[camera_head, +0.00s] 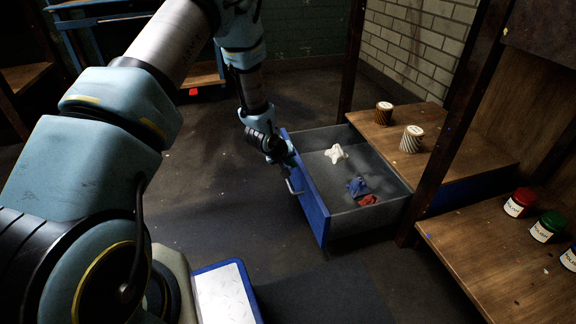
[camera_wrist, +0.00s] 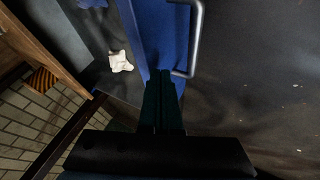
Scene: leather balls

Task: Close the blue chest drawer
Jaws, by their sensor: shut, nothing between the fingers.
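The blue-fronted drawer (camera_head: 315,209) stands pulled out from the wooden unit in the head view, with its grey interior showing. Its metal bar handle (camera_head: 292,187) is on the front face. A white crumpled piece (camera_head: 336,154) and a blue and red item (camera_head: 359,188) lie inside it. My gripper (camera_head: 289,157) is at the upper end of the drawer front, beside the handle. In the wrist view the shut fingers (camera_wrist: 162,80) point at the blue front (camera_wrist: 160,35), with the handle (camera_wrist: 196,40) to their right. I cannot tell whether they touch the front.
Two twine spools, one brown (camera_head: 384,113) and one pale (camera_head: 411,139), stand on the wooden top (camera_head: 450,150) behind the drawer. Several jars, including a red one (camera_head: 519,202), stand on a shelf at the right. Floor in front of the drawer is clear.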

